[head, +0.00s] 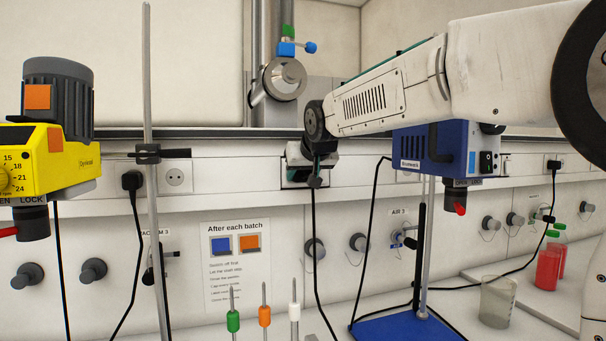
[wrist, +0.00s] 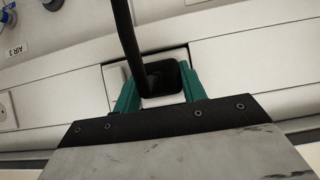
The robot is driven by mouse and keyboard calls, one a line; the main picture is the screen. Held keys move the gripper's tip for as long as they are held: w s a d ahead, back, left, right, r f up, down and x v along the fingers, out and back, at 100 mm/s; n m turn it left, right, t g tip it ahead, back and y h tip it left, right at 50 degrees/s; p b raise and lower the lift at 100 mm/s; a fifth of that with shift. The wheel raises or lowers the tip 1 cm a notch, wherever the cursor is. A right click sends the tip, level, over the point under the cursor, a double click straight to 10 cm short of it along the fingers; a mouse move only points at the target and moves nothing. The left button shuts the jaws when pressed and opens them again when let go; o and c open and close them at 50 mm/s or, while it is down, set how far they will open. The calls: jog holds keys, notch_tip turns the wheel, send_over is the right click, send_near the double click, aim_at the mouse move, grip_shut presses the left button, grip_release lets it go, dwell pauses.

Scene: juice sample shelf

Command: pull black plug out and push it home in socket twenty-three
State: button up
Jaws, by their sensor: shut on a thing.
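My gripper (head: 314,168) is at the wall's socket rail, in the middle of the head view. In the wrist view its two teal fingers (wrist: 157,84) are shut on a black plug (wrist: 163,77), one finger on each side. The plug's thick black cable runs up in that view; in the head view the cable (head: 316,240) hangs below my gripper. A pale socket plate lies behind the plug, and I cannot tell whether the plug is seated in it. An empty round socket (head: 175,178) shows on the rail to the left. No socket number is readable.
Another black plug (head: 132,181) sits left of the empty socket, and one (head: 554,165) sits far right. A metal stand rod (head: 149,90) rises before the rail between the left plug and empty socket. A blue stirrer (head: 434,148) stands right of my gripper, under my arm.

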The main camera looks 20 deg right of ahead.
jog(key=shift+w, duration=0.1)
jog(key=o, duration=1.3)
jog(key=shift+c, duration=0.2)
jog(key=v, duration=0.8)
jog(key=s+d+f+g, duration=0.1)
jog(key=s+f+g, duration=0.4)
jog(key=s+f, duration=0.65)
jog(key=s+f+g, duration=0.1)
jog(key=s+f, duration=0.4)
jog(key=s, duration=0.4)
jog(key=s+d+f+g, duration=0.1)
jog(key=s+f+g, duration=0.1)
jog(key=s+f, duration=0.4)
jog(key=s+d+f+g, duration=0.1)
jog(key=s+f, duration=0.5)
jog(key=s, duration=0.6)
jog(key=shift+g, duration=0.5)
